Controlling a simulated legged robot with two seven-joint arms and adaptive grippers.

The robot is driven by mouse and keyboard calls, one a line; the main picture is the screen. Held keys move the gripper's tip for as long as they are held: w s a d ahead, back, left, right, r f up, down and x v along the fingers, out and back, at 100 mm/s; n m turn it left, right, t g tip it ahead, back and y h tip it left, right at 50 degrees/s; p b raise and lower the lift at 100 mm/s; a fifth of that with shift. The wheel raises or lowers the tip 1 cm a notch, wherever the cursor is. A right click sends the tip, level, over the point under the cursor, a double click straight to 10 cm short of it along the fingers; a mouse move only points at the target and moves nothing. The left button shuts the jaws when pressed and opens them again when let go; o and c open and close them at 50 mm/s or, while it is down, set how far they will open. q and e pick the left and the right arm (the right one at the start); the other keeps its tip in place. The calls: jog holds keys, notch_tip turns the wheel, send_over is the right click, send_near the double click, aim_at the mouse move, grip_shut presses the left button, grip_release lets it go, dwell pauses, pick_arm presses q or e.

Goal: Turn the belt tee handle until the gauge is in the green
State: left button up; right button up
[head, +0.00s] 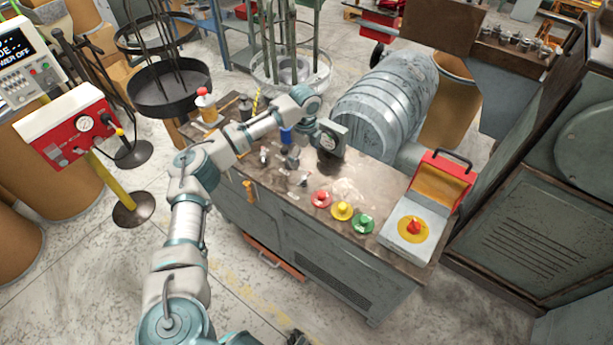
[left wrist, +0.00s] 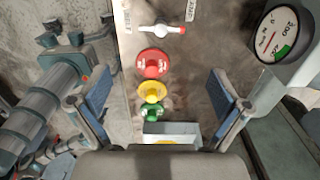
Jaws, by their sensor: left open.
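In the head view the handle (head: 303,180) is small, left of the red button. The gauge also shows in the head view (head: 328,141). My left gripper (left wrist: 156,78) is open and empty, apart from the handle. My right gripper is not clearly seen.
Red (head: 321,199), yellow (head: 342,211) and green (head: 363,223) buttons line the bench front. A box with a red knob (head: 414,227) and raised lid stands at the right end. A drum (head: 388,100) is behind the bench. A red control box (head: 75,130) stands left.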

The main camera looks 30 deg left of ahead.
aim_at(304, 178)
pick_arm(q)
jog(key=f, duration=0.3)
jog(key=f+b, duration=0.1)
jog(key=f, duration=0.3)
jog(key=a+f, duration=0.1)
jog(key=f, duration=0.2)
jog(key=shift+w+f, duration=0.1)
jog(key=shift+f, duration=0.2)
jog(key=shift+d+f, duration=0.3)
jog(key=shift+d, duration=0.05)
pick_arm(e)
jog(key=r, duration=0.2)
jog(key=w+r, duration=0.1)
jog(key=r, duration=0.1)
jog(key=shift+w+a+r, duration=0.1)
jog(key=shift+w+r, duration=0.1)
pick_arm(q)
jog(key=shift+c, duration=0.3)
jog(key=shift+a, duration=0.15)
jog(key=c, duration=1)
pick_arm(e)
jog(key=shift+a, duration=0.15)
